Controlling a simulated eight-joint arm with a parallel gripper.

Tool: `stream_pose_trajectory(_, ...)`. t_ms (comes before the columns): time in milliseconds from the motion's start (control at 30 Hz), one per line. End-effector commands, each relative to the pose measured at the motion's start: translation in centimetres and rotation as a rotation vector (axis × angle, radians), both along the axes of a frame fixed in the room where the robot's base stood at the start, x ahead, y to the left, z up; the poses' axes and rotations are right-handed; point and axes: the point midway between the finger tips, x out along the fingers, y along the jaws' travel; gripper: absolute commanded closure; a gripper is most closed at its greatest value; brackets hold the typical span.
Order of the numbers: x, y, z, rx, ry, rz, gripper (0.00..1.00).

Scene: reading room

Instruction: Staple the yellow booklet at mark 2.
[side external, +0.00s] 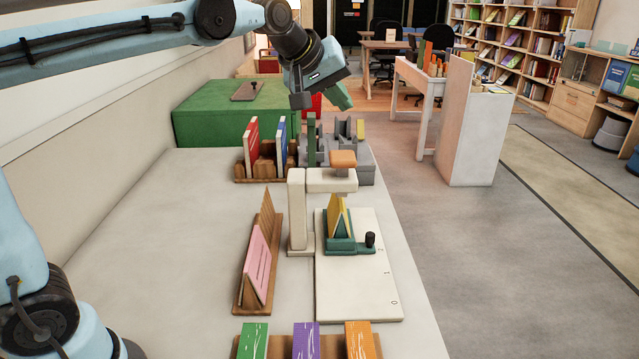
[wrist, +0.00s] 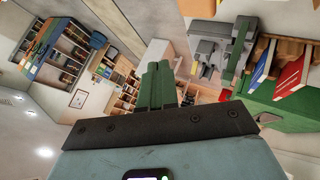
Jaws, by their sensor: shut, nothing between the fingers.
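The yellow booklet (side external: 336,216) sits tented over a green saddle carriage (side external: 345,247) in the side external view. The carriage has a black knob (side external: 370,239) and stands on a white board (side external: 358,290) with small marks along its right edge. A "0" is legible at the near end; the marks by the knob are too small to read surely. A cream stapler (side external: 297,208) with an orange pad (side external: 343,158) has its arm just behind the booklet. My gripper (side external: 343,101) is high beyond the stapler, shut and empty; its green fingers also show in the wrist view (wrist: 158,82).
A grey rack (side external: 358,160) and a wooden rack with red (side external: 252,144) and blue (side external: 282,136) booklets stand behind the stapler. A pink booklet (side external: 257,262) leans on a wooden stand at left. Green, purple and orange booklets line the front. The table's left side is clear.

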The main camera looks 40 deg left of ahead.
Motion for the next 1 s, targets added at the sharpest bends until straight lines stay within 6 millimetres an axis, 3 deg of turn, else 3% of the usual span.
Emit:
stream_pose_trajectory(500,0.0,0.0,-6.2,0.000,0.000,0.000,1.00)
stream_pose_trajectory(1000,0.0,0.0,-7.0,0.000,0.000,0.000,1.00)
